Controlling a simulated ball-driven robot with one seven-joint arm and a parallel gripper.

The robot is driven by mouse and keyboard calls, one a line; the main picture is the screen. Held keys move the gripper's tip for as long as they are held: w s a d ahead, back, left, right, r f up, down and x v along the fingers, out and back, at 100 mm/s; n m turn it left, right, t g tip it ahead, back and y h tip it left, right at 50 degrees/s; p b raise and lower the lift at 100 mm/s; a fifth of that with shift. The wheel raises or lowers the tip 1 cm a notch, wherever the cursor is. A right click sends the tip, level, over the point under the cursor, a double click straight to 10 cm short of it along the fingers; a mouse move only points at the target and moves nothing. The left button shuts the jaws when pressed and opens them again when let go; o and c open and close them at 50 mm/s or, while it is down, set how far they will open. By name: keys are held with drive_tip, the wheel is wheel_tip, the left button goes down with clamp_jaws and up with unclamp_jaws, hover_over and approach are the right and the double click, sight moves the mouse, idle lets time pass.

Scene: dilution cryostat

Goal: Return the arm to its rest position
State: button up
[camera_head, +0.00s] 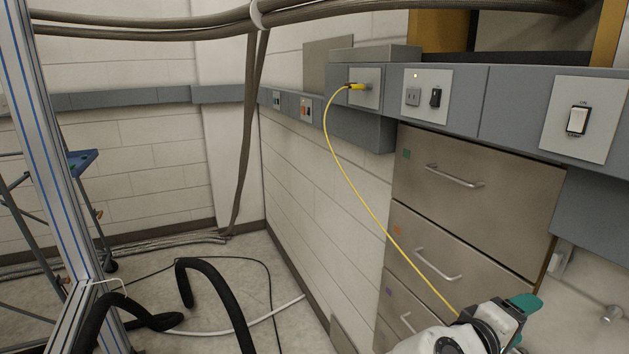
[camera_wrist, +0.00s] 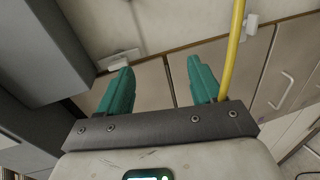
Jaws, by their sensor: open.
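My gripper (camera_wrist: 159,72) is open in the wrist view, with two green fingers apart and nothing between them. In the head view my gripper (camera_head: 523,303) shows at the bottom right, in front of the drawers, with only a green fingertip and part of my white and black wrist visible. The rest of my arm is out of the picture. A yellow cable (camera_head: 368,201) hangs from a wall socket and runs down to my wrist in the head view. In the wrist view the yellow cable (camera_wrist: 233,50) passes just right of the right finger; I cannot tell whether they touch.
A beige drawer cabinet (camera_head: 475,190) with metal handles stands close behind my gripper. A grey wall duct (camera_head: 505,100) with sockets and switches runs above it. Thick black hoses (camera_head: 215,285) and a metal frame post (camera_head: 55,150) are at the left. Some floor between is clear.

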drive_tip(key=s+f+m+g+y, duration=0.1)
drive_tip(key=s+f+y, duration=0.3)
drive_tip(key=s+f, duration=0.45)
drive_tip(key=s+f+m+g+y, duration=0.1)
drive_tip(key=s+f+y, duration=0.35)
drive_tip(key=f, duration=0.65)
drive_tip(key=s+a+f+m+g+y, duration=0.1)
drive_tip(key=s+a+f+y, duration=0.2)
drive_tip(key=s, duration=0.5)
drive_tip(key=s+a+f+m+g+y, duration=0.1)
drive_tip(key=s+a+f+y, duration=0.2)
drive_tip(key=s+a+f, duration=0.2)
drive_tip(key=s, duration=0.3)
drive_tip(key=shift+s+f+g, duration=0.2)
drive_tip(key=shift+f+g, duration=0.1)
drive_tip(key=shift+g, duration=0.1)
drive_tip(key=shift+c, duration=0.2)
